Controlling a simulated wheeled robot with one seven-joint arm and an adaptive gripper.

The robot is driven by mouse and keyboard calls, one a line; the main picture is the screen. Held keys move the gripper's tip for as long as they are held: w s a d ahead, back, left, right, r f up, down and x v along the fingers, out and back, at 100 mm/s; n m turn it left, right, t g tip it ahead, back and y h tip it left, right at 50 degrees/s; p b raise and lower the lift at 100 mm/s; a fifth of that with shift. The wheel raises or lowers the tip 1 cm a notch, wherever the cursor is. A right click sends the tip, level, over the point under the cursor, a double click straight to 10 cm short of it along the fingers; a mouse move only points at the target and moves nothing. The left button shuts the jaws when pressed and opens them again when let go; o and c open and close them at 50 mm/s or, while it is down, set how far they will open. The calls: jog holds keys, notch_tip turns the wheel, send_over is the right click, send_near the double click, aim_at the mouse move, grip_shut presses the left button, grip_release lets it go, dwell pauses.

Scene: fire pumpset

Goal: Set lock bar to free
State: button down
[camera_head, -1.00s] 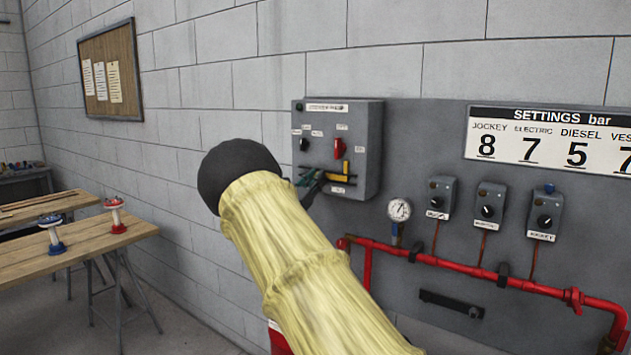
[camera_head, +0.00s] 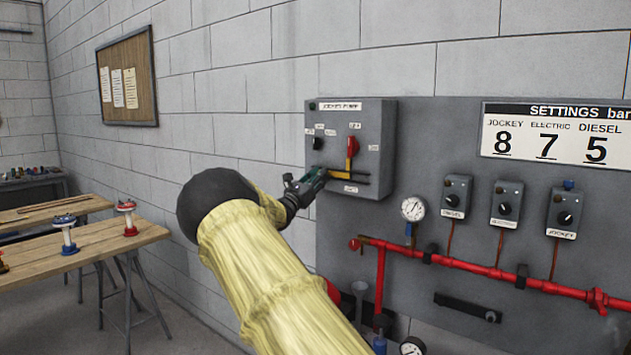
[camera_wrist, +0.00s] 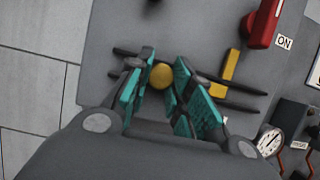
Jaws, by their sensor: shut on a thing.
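The lock bar is yellow, with an upright piece (camera_head: 349,165) and a long low part, on the front of the grey jockey pump box (camera_head: 386,120). My gripper (camera_head: 316,180) is shut on that knob at the box's lower left. A red handle (camera_head: 353,145) is above the upright; it also shows in the wrist view (camera_wrist: 264,22) beside an ON label. My fingers hide the bar's left end in the head view.
A pressure gauge (camera_head: 413,209) and several small switch boxes are right of the box. A red pipe (camera_head: 470,258) runs below them.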

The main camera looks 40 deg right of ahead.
jog(key=shift+w+r, duration=0.1)
jog(key=c, duration=1.4)
grip_release()
jog(key=shift+o, duration=0.8)
jog(key=shift+w+a, duration=0.1)
jog(key=shift+w, duration=0.1)
jog(key=shift+s, duration=0.15)
jog(key=v, duration=1.2)
